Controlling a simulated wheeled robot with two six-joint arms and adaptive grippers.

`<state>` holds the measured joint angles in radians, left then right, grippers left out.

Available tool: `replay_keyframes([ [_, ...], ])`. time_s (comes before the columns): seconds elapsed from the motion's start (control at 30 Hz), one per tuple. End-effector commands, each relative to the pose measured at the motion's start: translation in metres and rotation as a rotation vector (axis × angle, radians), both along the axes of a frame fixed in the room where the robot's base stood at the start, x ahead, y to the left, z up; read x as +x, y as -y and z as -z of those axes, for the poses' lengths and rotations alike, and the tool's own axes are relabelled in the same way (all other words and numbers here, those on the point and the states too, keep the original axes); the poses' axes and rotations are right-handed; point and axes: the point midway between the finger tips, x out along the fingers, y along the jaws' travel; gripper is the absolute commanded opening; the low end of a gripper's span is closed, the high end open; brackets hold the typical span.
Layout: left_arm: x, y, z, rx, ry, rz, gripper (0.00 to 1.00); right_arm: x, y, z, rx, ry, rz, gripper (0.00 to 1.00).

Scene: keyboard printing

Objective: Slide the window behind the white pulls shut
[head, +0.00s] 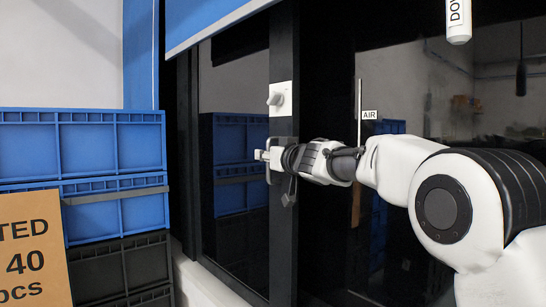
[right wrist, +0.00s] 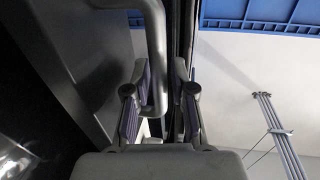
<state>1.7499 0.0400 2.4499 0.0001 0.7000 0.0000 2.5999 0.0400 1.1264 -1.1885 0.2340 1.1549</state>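The window (head: 283,215) has a black upright frame member and dark glass that reflects the room. A white plate with a knob-like pull (head: 279,98) sits on the upright. A second white pull (head: 261,155) shows just at the tip of my right gripper (head: 278,160), lower on the same upright. In the right wrist view a grey bent handle (right wrist: 156,40) runs down between the two fingers of my right gripper (right wrist: 160,105). The fingers stand apart on either side of it, with a gap at the right finger. My left gripper is not in view.
Blue crates (head: 85,145) and a black crate (head: 120,270) are stacked at the left, with a cardboard sign (head: 33,250) in front. A blue-and-white panel (head: 205,20) hangs above. A white "AIR" label (head: 370,114) shows right of the upright.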

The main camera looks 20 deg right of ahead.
Motion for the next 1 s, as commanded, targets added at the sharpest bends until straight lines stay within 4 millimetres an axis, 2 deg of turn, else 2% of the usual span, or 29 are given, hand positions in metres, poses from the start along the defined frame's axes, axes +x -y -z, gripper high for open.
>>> replay_keyframes([
  [0.17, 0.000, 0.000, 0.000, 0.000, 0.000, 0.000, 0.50, -0.027, 0.005, -0.001, 0.004, 0.000, 0.001, 0.24],
  [0.4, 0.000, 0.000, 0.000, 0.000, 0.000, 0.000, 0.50, -0.087, 0.017, 0.000, 0.003, -0.001, 0.001, 0.24],
  [0.5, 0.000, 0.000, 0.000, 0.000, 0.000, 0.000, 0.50, -0.102, 0.020, 0.000, 0.003, -0.001, 0.000, 0.24],
  [0.63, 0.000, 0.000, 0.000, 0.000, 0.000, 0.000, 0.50, -0.111, 0.022, 0.001, 0.001, -0.001, 0.000, 0.24],
  [1.0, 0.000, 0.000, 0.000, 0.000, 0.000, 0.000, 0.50, -0.111, 0.022, 0.001, 0.001, -0.001, 0.000, 0.24],
])
